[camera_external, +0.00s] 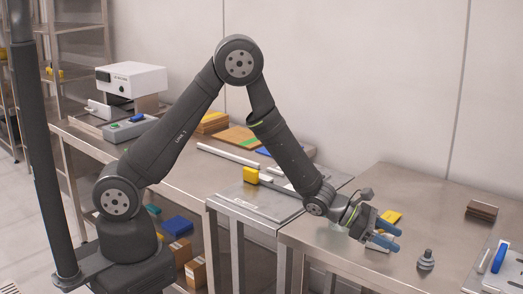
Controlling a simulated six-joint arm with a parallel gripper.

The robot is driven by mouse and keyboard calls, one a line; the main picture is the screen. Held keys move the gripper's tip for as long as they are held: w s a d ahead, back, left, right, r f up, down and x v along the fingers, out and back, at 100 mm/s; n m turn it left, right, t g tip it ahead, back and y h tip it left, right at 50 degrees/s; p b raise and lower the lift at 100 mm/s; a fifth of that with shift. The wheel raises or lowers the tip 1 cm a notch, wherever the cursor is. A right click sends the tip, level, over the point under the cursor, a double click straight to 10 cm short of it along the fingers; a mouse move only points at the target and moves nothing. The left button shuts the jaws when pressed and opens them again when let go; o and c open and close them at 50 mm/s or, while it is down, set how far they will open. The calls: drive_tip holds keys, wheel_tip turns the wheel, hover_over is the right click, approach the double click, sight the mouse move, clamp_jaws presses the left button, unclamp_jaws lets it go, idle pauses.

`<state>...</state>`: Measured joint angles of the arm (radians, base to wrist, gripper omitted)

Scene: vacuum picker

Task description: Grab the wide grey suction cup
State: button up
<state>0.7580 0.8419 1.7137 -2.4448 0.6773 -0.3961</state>
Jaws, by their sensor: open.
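The grey suction cup (426,261) stands upright on the metal table (420,188) at the right, with a wide base and a narrow top. My gripper (391,238) is to its left and a little higher, apart from it. Its blue-tipped jaws are open and point right. I see nothing held between them, though the view is small.
A yellow block (391,216) lies behind my gripper, and a small brown block (482,211) lies farther back right. A tray (508,262) with a blue-handled tool (499,257) is at the right edge. The table behind the cup is clear.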

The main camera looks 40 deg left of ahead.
sight(428, 257)
drive_tip(key=x, duration=0.6)
drive_tip(key=shift+d, duration=0.1)
drive_tip(key=shift+w+x, duration=0.1)
drive_tip(key=shift+x, duration=1.25)
drive_tip(key=shift+w+x, duration=0.15)
drive_tip(key=shift+x, duration=1.15)
drive_tip(key=shift+f, duration=0.1)
drive_tip(key=shift+c, duration=0.2)
drive_tip(key=c, duration=1)
